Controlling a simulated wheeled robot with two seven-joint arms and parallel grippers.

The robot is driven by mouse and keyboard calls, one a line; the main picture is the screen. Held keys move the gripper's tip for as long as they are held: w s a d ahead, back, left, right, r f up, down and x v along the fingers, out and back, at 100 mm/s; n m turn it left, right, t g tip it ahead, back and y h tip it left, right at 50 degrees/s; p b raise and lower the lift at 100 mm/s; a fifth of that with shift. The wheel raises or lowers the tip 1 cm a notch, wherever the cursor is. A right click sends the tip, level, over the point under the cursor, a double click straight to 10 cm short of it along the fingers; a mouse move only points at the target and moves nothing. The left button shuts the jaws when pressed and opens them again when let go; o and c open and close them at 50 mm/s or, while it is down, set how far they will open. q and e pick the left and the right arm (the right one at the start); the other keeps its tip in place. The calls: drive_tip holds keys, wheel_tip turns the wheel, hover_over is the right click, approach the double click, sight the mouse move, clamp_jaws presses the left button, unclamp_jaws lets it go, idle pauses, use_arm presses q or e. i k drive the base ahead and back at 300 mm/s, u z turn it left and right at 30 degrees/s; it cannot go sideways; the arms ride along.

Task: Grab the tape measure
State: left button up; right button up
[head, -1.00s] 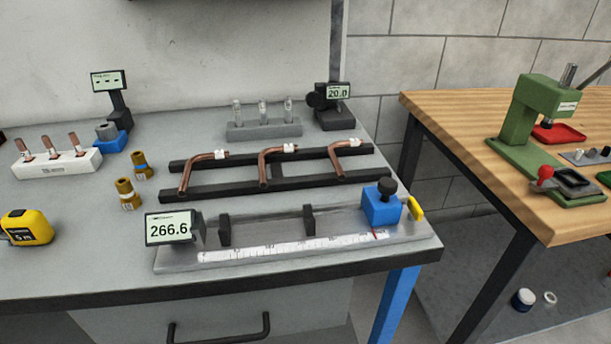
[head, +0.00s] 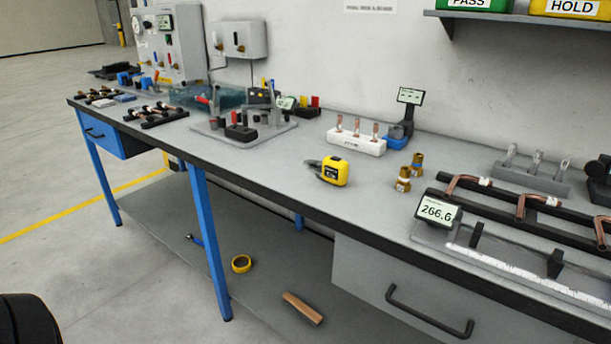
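The yellow and black tape measure (head: 334,170) lies on the grey workbench (head: 268,172), near its front edge and around the middle of the head view. Its dark end points left. Nothing touches it. Neither of my grippers shows in the head view. A dark rounded shape sits at the bottom left corner, and I cannot tell what it is.
A white block with copper pieces (head: 357,142) stands behind the tape measure, and brass fittings (head: 403,178) stand to its right. A clamp fixture (head: 243,128) is to its left. Bench around the tape measure is clear.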

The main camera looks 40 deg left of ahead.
sight(335, 170)
drive_tip(key=u, duration=0.95)
drive_tip(key=i, duration=0.5)
drive_tip(key=z, duration=0.4)
drive_tip(key=k, duration=0.7)
drive_tip(key=u, duration=0.3)
